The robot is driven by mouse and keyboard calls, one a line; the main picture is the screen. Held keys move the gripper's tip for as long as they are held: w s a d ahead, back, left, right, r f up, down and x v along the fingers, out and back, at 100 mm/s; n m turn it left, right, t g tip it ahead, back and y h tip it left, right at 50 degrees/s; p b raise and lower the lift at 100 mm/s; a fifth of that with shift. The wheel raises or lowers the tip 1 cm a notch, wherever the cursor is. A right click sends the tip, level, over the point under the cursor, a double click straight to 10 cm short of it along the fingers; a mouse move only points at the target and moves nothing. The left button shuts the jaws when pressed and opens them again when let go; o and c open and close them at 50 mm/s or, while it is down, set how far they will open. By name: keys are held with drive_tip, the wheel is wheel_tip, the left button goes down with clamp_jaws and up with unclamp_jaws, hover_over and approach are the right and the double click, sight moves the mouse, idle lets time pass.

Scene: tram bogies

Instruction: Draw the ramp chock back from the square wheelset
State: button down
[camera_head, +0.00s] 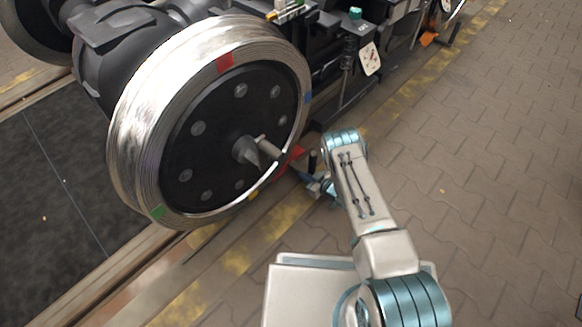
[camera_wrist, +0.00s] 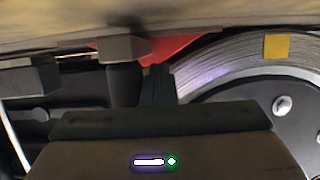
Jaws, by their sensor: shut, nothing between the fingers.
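The ramp chock (camera_head: 291,159) is red and low against the near wheel's right side, by the rail. Much of it is hidden by the wheel and my arm. It also shows red in the wrist view (camera_wrist: 185,48), beside the wheel rim. The near wheel (camera_head: 190,150) has a bright steel rim with red, blue, green and yellow marks. A short dark upright post (camera_head: 312,161) stands beside the chock. My gripper (camera_head: 319,186) is low beside the chock, shut and empty, partly hidden by my arm. I cannot tell whether it touches anything.
The bogie frame (camera_head: 345,75) with hanging parts and a white tag (camera_head: 370,58) rises behind the chock. An orange piece (camera_head: 429,39) lies by a farther wheel. A yellow line (camera_head: 235,262) runs along the rail.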

drive_tip(key=shift+d, duration=0.1)
drive_tip(key=shift+w+d, duration=0.6)
drive_tip(key=shift+w, duration=0.2)
drive_tip(key=shift+w+d, duration=0.6)
drive_tip(key=shift+w, duration=0.2)
drive_tip(key=shift+s+a+p, duration=0.75)
drive_tip(key=shift+s+a, duration=0.2)
drive_tip(key=shift+s, duration=0.3)
drive_tip(key=p+v, duration=0.2)
drive_tip(key=v, duration=0.1)
drive_tip(key=r+p+v, duration=0.1)
drive_tip(key=p+v, duration=0.1)
drive_tip(key=v, duration=0.2)
drive_tip(key=shift+w+a+r+p, duration=0.1)
drive_tip(key=shift+a+r+p, duration=0.1)
drive_tip(key=shift+p, duration=0.2)
drive_tip(key=shift+s+d+r, duration=0.1)
drive_tip(key=shift+s+d, duration=0.15)
drive_tip(key=shift+d, duration=0.1)
